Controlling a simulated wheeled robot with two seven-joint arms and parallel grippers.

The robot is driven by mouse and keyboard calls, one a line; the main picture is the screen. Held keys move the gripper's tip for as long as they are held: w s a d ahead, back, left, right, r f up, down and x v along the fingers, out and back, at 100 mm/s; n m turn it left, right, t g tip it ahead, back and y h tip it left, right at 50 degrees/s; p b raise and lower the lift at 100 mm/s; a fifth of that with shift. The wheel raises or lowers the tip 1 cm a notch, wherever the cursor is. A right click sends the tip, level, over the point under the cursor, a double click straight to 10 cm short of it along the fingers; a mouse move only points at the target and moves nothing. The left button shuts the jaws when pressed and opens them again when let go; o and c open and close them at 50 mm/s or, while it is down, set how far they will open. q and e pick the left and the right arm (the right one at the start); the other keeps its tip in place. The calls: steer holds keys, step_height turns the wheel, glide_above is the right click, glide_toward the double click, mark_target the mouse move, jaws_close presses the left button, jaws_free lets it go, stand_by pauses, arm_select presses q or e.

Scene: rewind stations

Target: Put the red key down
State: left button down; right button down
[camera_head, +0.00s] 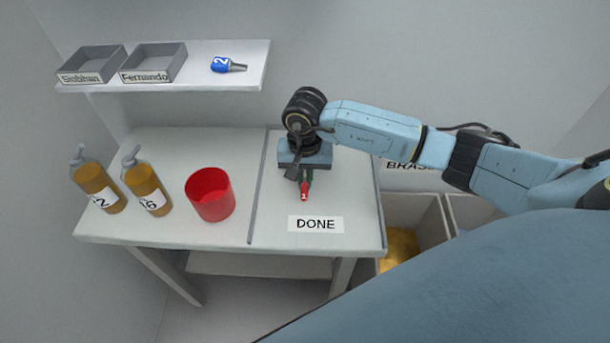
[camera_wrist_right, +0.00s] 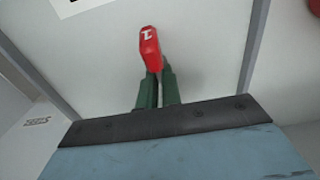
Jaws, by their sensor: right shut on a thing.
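The red key (camera_head: 304,192) has a white number 1 on its head and is over the right section of the table, just behind the DONE label (camera_head: 315,224). My right gripper (camera_head: 304,178) is shut on the key. In the right wrist view the red key head (camera_wrist_right: 150,48) sticks out past the green fingertips (camera_wrist_right: 157,85). I cannot tell whether the key touches the tabletop. My left gripper is not in view.
A raised strip (camera_head: 256,190) divides the table. Left of it stand a red cup (camera_head: 209,196) and two amber pump bottles (camera_head: 97,187) (camera_head: 147,184). A shelf (camera_head: 250,52) holds two grey trays (camera_head: 92,65) (camera_head: 153,63) and a blue key (camera_head: 226,65). Bins (camera_head: 414,210) stand right of the table.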

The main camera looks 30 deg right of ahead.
steer(key=c, duration=1.6)
jaws_free()
steer(key=shift+r, duration=0.1)
